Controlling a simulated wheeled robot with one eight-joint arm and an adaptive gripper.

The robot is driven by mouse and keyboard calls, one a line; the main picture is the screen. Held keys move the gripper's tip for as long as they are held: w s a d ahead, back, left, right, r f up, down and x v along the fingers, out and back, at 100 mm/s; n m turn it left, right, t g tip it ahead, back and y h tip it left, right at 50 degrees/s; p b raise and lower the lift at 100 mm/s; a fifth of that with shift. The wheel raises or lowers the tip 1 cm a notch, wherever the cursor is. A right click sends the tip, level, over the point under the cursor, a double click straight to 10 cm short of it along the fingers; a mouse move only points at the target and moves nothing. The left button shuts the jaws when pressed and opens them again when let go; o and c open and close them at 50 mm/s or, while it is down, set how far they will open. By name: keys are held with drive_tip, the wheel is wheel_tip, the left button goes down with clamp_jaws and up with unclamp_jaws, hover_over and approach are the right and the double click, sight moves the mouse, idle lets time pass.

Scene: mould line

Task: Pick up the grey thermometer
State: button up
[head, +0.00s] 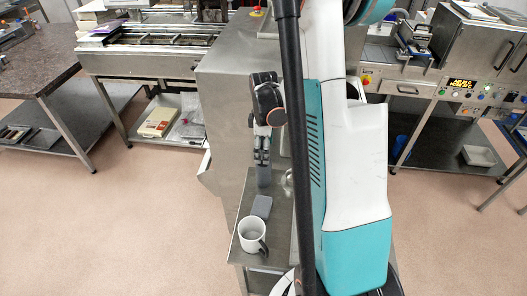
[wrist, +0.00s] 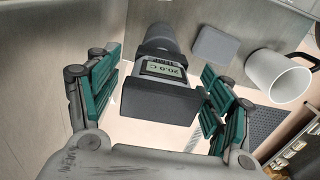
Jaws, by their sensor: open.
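The grey thermometer (wrist: 162,100) shows large in the wrist view, with a dark grey near end, a small lit display reading 20.0 C and a rounded grey far part. In the head view its grey body (head: 264,177) shows just below my gripper (head: 262,152), over the narrow metal table (head: 278,225). My gripper is open, and its green-padded fingers (wrist: 161,92) stand on either side of the thermometer. Gaps show between the pads and the thermometer in the wrist view. I cannot tell how its lower end rests.
A flat grey block (head: 262,206) and a white mug (head: 252,236) stand nearer the table's front edge. In the wrist view the block (wrist: 213,46) and mug (wrist: 277,77) lie to the right of the thermometer. A large metal machine (head: 228,85) stands close to the left.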

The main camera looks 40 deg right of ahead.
drive_tip(key=shift+c, duration=0.3)
drive_tip(key=c, duration=1.1)
drive_tip(key=shift+r, duration=0.1)
wheel_tip(320, 180, up, 20)
drive_tip(key=p, duration=0.1)
drive_tip(key=shift+p, duration=0.3)
